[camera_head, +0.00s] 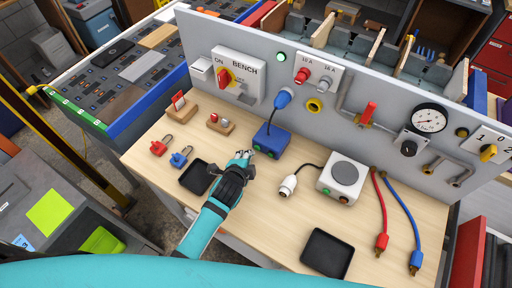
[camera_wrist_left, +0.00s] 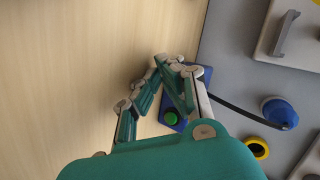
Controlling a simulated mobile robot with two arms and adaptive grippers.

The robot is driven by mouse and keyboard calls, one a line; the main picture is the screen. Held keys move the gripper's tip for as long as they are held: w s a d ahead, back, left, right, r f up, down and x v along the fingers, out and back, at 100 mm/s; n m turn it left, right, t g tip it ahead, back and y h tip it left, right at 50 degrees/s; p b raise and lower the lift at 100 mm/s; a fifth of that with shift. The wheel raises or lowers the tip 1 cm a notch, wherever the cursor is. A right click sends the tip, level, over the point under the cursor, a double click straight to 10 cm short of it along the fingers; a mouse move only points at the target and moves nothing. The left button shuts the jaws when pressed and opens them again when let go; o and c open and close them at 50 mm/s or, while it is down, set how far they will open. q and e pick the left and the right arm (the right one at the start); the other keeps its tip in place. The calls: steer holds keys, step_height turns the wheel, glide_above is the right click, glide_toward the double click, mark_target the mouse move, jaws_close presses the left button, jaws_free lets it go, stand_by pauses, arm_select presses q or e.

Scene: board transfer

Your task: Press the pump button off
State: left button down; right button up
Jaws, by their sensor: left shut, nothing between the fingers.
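A blue box (camera_head: 271,140) stands on the wooden bench in front of the upright panel, with a cable to a blue plug (camera_head: 282,98) in the panel. In the left wrist view, a green button (camera_wrist_left: 171,118) shows on the blue box (camera_wrist_left: 205,76), partly behind the fingers. I cannot read a pump label. My left gripper (camera_head: 245,156) is shut and empty, just in front of and left of the box. In the wrist view its fingertips (camera_wrist_left: 172,66) overlap the box's edge; I cannot tell if they touch. My right gripper is not in view.
A white unit with a round grey plate (camera_head: 344,173) and a loose white plug (camera_head: 288,186) lie to the right. Black trays (camera_head: 327,254), padlocks (camera_head: 180,157) and red and blue hoses (camera_head: 404,213) are on the bench. The panel (camera_head: 205,40) blocks the back.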

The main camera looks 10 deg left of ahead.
arm_select(q)
steer(key=s, duration=0.1)
steer(key=s+a+p, duration=0.1)
steer(key=s+p, duration=0.1)
steer(key=shift+s+a+r, duration=0.2)
steer(key=shift+s+a, duration=0.05)
steer(key=shift+s+a+f, duration=0.15)
steer(key=shift+s+a, duration=0.15)
steer(key=shift+s, duration=0.45)
stand_by(0.6)
